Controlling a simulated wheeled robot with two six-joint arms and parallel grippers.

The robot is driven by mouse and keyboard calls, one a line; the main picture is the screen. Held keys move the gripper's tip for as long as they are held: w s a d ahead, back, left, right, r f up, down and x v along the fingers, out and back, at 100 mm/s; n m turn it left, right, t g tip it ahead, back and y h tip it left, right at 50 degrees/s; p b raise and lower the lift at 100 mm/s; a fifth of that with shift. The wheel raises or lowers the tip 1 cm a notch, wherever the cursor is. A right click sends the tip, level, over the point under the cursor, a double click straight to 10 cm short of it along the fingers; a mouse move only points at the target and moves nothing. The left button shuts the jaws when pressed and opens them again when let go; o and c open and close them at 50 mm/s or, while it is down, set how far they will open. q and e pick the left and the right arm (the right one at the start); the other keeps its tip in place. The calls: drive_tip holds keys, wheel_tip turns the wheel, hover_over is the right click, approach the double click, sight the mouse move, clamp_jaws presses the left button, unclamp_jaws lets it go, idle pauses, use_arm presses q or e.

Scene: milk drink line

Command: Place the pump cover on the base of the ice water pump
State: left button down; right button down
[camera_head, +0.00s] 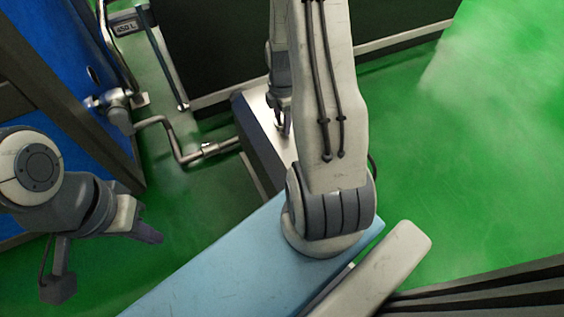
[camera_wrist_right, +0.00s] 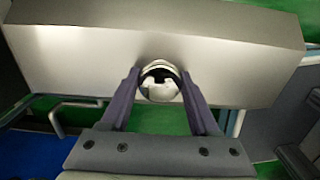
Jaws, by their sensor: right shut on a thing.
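The pump cover is a grey metal box (camera_wrist_right: 70,60) that fills the upper part of the right wrist view, with a shiny round knob (camera_wrist_right: 160,83) on it. My right gripper (camera_wrist_right: 160,95) is shut on this knob. In the head view the cover (camera_head: 262,117) shows as a box with a bright top and dark side, partly behind my right arm; my right gripper (camera_head: 282,122) is partly hidden there. The pump base is not clearly visible, and I cannot tell whether the cover touches it. My left gripper (camera_head: 107,264) is open and empty at the lower left.
A bent metal pipe (camera_head: 178,145) runs toward the left side of the box. A blue panel (camera_head: 50,65) stands at the left, and a dark panel (camera_head: 220,40) stands behind. Green floor (camera_head: 450,130) is clear at the right.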

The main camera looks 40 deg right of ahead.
wheel_tip(320, 180, down, 9)
drive_tip(key=b, duration=0.4)
drive_tip(key=shift+r+b, duration=0.1)
drive_tip(key=shift+b, duration=0.25)
drive_tip(key=shift+c, duration=0.6)
unclamp_jaws()
